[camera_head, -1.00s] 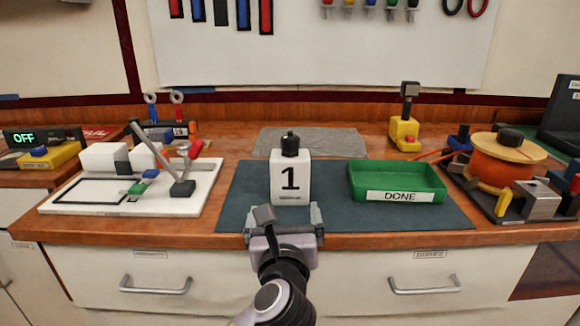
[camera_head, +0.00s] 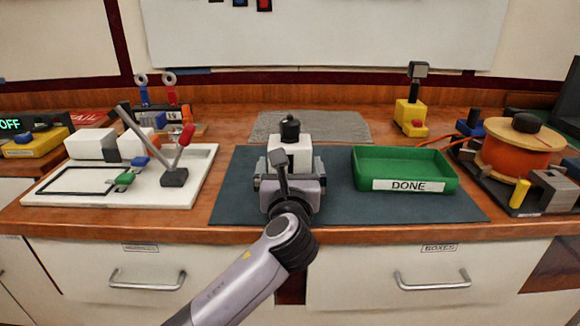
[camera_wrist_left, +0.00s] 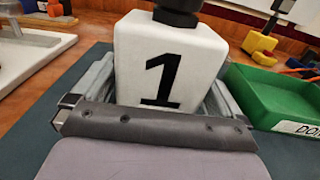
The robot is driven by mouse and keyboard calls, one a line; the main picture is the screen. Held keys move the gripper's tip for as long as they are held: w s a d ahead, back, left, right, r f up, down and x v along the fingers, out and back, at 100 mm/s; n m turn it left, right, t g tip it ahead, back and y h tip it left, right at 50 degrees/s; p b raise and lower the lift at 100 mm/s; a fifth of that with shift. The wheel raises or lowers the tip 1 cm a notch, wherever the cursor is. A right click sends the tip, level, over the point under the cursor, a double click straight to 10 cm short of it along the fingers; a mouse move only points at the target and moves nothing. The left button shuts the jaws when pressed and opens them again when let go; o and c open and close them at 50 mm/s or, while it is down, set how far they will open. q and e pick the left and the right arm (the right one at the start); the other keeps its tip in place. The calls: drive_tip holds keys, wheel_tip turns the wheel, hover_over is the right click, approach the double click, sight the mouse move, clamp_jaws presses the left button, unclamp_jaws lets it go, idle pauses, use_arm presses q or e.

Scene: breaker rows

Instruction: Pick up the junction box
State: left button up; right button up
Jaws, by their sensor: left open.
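The junction box (camera_head: 297,150) is a white block with a black knob on top, standing upright on the dark mat (camera_head: 340,212). In the left wrist view the box (camera_wrist_left: 165,60) shows a black "1" on its front face. My left gripper (camera_head: 290,183) is open, with one finger on each side of the box's lower part. In the wrist view its fingers (camera_wrist_left: 160,92) flank the box, and I cannot tell whether they touch it. The lower front of the box is hidden behind the gripper. My right gripper is not in view.
A green tray marked DONE (camera_head: 405,186) stands on the mat to the right. A white board with a lever (camera_head: 185,196) lies on the left. A cable spool (camera_head: 515,152) stands at the far right. A grey cloth (camera_head: 345,126) lies behind the box.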

sight(290, 119)
use_arm(q)
drive_tip(key=shift+w, duration=0.5)
drive_tip(key=shift+r, duration=0.1)
drive_tip(key=c, duration=1.3)
wheel_tip(290, 119, up, 13)
drive_tip(key=p, duration=0.3)
wheel_tip(290, 119, up, 6)
drive_tip(key=shift+p, duration=0.4)
drive_tip(key=shift+r, duration=0.55)
drive_tip(key=shift+f, duration=0.1)
